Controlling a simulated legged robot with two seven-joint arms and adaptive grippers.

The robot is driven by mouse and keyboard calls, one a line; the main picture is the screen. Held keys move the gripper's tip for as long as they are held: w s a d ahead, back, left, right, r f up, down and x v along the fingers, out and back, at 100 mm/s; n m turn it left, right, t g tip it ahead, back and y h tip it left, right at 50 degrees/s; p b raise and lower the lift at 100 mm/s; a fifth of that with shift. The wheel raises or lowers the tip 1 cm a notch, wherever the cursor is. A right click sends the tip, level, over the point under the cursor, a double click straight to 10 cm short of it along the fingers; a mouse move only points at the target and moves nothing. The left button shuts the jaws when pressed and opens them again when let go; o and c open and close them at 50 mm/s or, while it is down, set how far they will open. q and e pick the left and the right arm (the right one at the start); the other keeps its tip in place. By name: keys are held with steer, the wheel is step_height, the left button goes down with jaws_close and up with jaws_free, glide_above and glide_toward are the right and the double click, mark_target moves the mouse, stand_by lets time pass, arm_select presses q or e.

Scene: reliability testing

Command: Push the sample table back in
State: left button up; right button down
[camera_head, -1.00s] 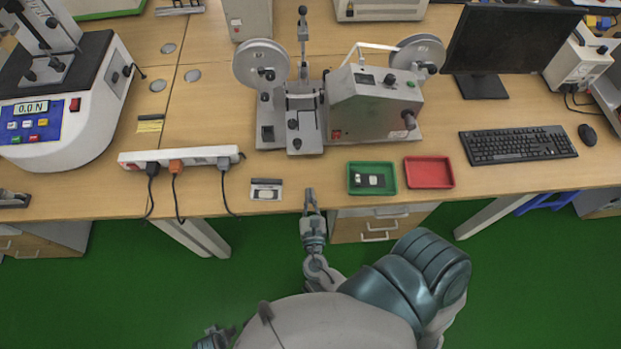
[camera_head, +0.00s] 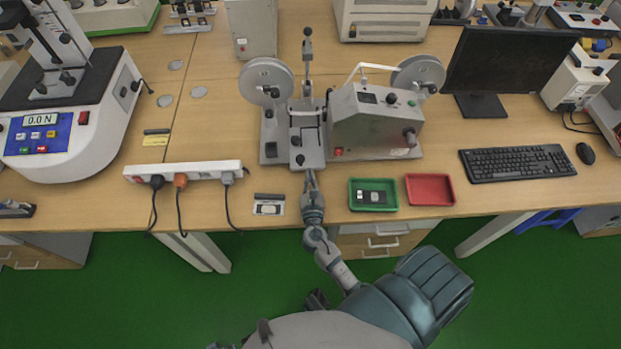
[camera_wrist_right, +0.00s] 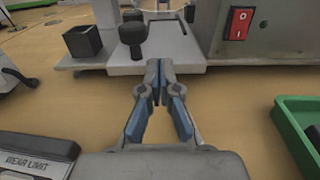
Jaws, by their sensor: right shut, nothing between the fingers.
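The sample table (camera_head: 306,146) is a light grey plate with a black knob, at the front of the grey abrasion machine (camera_head: 365,120). In the right wrist view the sample table (camera_wrist_right: 183,52) lies straight ahead, its front edge at my fingertips. My right gripper (camera_head: 310,174) is shut and empty, pointing at that front edge. In the right wrist view the right gripper (camera_wrist_right: 159,68) has its tips together at or just before the plate; I cannot tell whether they touch. My left gripper is not in view.
A green tray (camera_head: 352,207) with a dark piece and a red tray (camera_head: 430,190) lie to the right. A small wear-limit card (camera_head: 268,207) lies to the left, near a white power strip (camera_head: 185,171).

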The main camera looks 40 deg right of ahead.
mark_target(311, 146)
steer(key=shift+w+d, duration=0.15)
steer(key=shift+d, duration=0.15)
steer(key=x, duration=0.3)
steer(key=p+x, duration=0.1)
steer(key=x, duration=0.2)
steer(key=shift+s+d, duration=0.25)
steer(key=shift+d, duration=0.1)
steer(key=x, duration=0.5)
steer(key=shift+w+a+f, duration=0.1)
steer(key=shift+w+a, duration=0.05)
steer(key=shift+w, duration=0.25)
steer(key=shift+r, duration=0.25)
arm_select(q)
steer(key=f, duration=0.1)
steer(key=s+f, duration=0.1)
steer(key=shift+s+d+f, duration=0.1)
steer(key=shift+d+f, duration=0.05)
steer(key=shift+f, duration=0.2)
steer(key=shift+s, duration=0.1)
arm_select(e)
steer(key=shift+s+d, duration=0.1)
steer(key=shift+d, duration=0.15)
